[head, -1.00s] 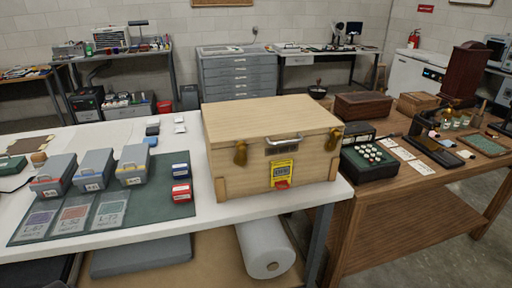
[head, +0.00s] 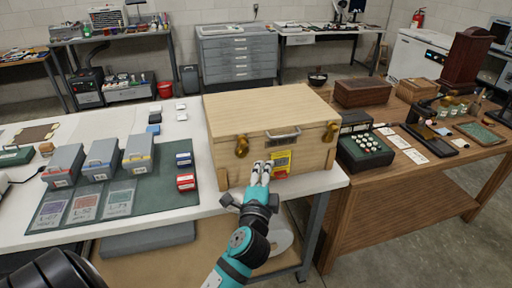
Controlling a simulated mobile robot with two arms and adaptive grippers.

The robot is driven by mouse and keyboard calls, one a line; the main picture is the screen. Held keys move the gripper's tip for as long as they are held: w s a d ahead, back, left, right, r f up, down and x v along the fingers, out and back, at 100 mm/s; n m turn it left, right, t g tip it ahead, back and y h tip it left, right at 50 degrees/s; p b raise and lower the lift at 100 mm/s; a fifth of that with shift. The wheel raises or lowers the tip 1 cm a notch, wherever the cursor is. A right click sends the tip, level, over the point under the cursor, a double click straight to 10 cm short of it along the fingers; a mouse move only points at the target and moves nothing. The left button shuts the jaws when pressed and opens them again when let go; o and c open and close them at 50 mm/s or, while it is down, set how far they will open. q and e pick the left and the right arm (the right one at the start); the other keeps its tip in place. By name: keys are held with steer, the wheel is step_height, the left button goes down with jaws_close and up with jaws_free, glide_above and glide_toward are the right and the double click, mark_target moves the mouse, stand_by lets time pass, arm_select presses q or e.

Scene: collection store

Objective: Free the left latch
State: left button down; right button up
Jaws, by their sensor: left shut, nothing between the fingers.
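A pale wooden chest (head: 266,118) with a closed lid stands on the white table. Its left latch (head: 241,147), brass coloured, sits on the front near the left corner. A matching right latch (head: 331,132) is near the right corner. A metal handle (head: 283,136) lies between them. My left gripper (head: 262,164) is in front of the chest, below and right of the left latch, with its fingers together and empty. Whether the fingers touch the chest cannot be told. My right gripper is not in view.
A wooden table (head: 400,185) with a tray of pale round pieces (head: 366,150) stands to the right.

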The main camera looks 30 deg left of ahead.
arm_select(q)
steer(key=f+p+x, duration=0.1)
steer(key=p+x, duration=0.2)
steer(key=x, duration=0.7)
steer(key=s+a+p, duration=0.1)
steer(key=s+a, duration=0.1)
steer(key=shift+s+a+r, duration=0.1)
steer(key=shift+s+a, duration=0.2)
steer(key=shift+a, duration=0.05)
